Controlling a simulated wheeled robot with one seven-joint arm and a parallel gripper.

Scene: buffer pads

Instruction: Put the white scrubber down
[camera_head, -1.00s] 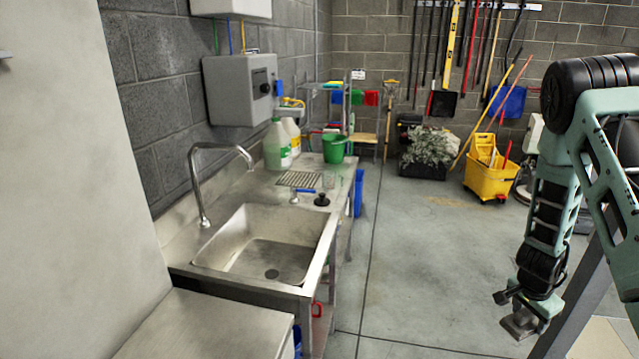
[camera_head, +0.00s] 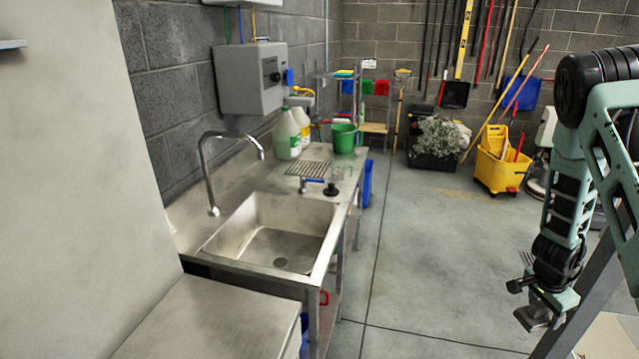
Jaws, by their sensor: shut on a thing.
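My gripper (camera_head: 536,316) hangs at the lower right, pointing down, over the floor and well to the right of the sink. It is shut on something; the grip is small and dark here. I cannot clearly make out the white scrubber; a pale grey piece shows at the gripper's end, and I cannot tell whether it is the scrubber or the fingers. The steel sink unit (camera_head: 352,163) stands left of centre, its basin (camera_head: 284,250) empty.
A green bucket (camera_head: 343,138), jugs (camera_head: 288,135), a drain rack (camera_head: 308,169), a blue-handled tool (camera_head: 312,181) and a black plunger-like item (camera_head: 331,189) are on the sink's far end. A bare steel counter (camera_head: 215,325) is in front. A yellow mop bucket (camera_head: 500,168) stands behind on open floor.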

